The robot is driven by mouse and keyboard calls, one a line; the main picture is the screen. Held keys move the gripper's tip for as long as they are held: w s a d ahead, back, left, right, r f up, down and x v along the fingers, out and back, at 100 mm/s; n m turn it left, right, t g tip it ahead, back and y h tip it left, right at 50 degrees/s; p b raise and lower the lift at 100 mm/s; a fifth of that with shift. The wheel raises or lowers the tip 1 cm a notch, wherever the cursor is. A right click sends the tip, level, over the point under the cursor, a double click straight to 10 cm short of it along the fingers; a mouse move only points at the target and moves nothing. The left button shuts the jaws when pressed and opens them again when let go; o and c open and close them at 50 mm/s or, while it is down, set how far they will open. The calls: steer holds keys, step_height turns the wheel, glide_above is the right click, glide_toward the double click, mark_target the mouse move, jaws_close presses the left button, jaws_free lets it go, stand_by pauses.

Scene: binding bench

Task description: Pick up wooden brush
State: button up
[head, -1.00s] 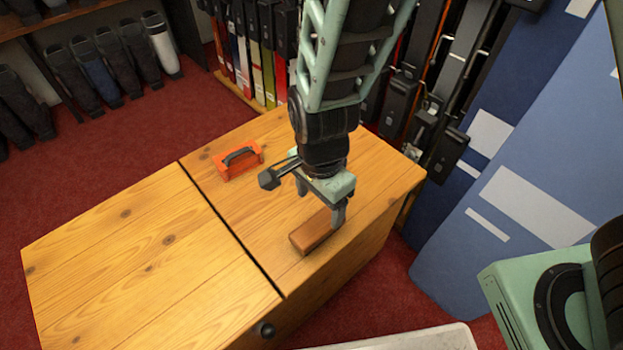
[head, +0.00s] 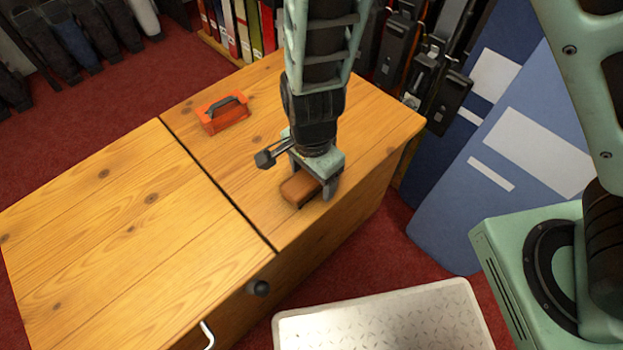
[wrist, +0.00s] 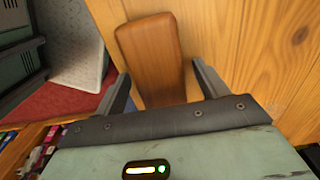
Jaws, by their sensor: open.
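The wooden brush (head: 299,188) is a reddish-brown block lying on the wooden bench top (head: 225,165), near its front right edge. My gripper (head: 312,187) is over it, pointing down, with its body covering part of the brush in the head view. In the wrist view the brush (wrist: 150,52) lies lengthwise between the two open fingers of my gripper (wrist: 162,88). A gap shows on each side of it. The brush's underside is hidden.
An orange tool with a dark handle (head: 222,113) sits further back on the bench. A pale textured tray or platform (head: 385,318) is below in front. Blue boards (head: 520,160) stand at the right, and dark binders and other items line the back.

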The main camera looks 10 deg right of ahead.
steer(key=shift+c, duration=0.3)
steer(key=c, duration=1.1)
steer(key=shift+o, duration=0.2)
steer(key=shift+r, duration=0.1)
step_height(320, 180, up, 10)
steer(key=p, duration=0.5)
